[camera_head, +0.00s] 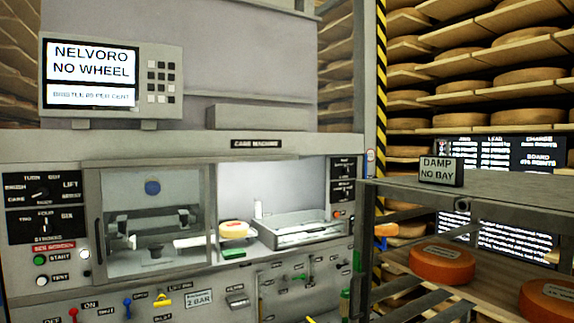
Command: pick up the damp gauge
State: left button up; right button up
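The damp gauge (440,171) is a small dark box with a pale face that reads "DAMP NO BAY". It stands upright on the grey top shelf (520,188) of a rack at the right, near the shelf's left end. Nothing is touching it from above, and its front face is in plain view. Neither of my grippers shows in the head view.
A machine (30,150) with a screen (92,75) reading "NELVORO NO WHEEL" fills the left. A pale cheese wheel (234,229) sits in its opening beside a metal tray (310,228). Orange wheels (442,266) lie below the gauge's shelf. A striped post (381,70) stands behind.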

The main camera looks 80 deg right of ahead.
aim_at(447, 170)
jog(key=z, duration=3.45)
jog(key=k, duration=0.35)
jog(key=j, duration=0.55)
jog(key=i+j, duration=0.1)
jog(key=j, duration=0.2)
jog(key=i+j+z, duration=0.1)
jog(key=j, duration=0.15)
jog(key=i+j, duration=0.1)
jog(key=j, duration=0.2)
